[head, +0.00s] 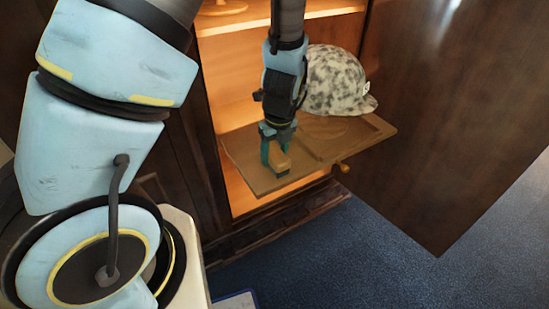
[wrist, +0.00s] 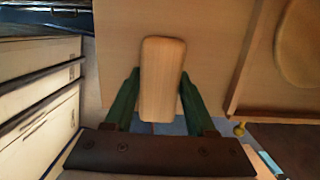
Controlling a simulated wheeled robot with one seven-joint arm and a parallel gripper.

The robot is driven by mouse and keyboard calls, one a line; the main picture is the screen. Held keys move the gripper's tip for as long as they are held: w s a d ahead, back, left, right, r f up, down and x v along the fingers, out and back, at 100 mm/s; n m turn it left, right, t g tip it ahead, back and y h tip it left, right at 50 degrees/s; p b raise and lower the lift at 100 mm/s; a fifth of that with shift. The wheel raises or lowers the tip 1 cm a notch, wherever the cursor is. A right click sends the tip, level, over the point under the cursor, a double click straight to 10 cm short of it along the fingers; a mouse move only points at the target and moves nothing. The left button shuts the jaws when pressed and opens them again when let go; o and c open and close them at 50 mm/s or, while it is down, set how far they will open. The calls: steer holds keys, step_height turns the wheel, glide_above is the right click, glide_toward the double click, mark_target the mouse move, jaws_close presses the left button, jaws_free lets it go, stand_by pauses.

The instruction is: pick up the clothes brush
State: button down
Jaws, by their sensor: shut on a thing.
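The clothes brush (wrist: 161,75) shows its pale wooden back in the wrist view, a rounded oblong lying between my two green fingers. In the head view the brush (head: 279,162) is a small tan block at the fingertips, over the wooden board. My gripper (head: 276,160) points down and is shut on the brush; it also shows in the wrist view (wrist: 160,92). The brush's underside is hidden, and I cannot tell whether it touches the board.
The wooden board (head: 248,176) juts out of a lit cabinet. A mottled helmet (head: 338,82) sits at its back right, close to my arm. An open dark door (head: 450,110) stands at the right.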

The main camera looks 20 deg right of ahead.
mark_target(275, 152)
steer(key=shift+r, duration=0.2)
step_height(275, 152, up, 10)
steer(key=shift+r+b, duration=0.1)
steer(key=shift+b, duration=0.5)
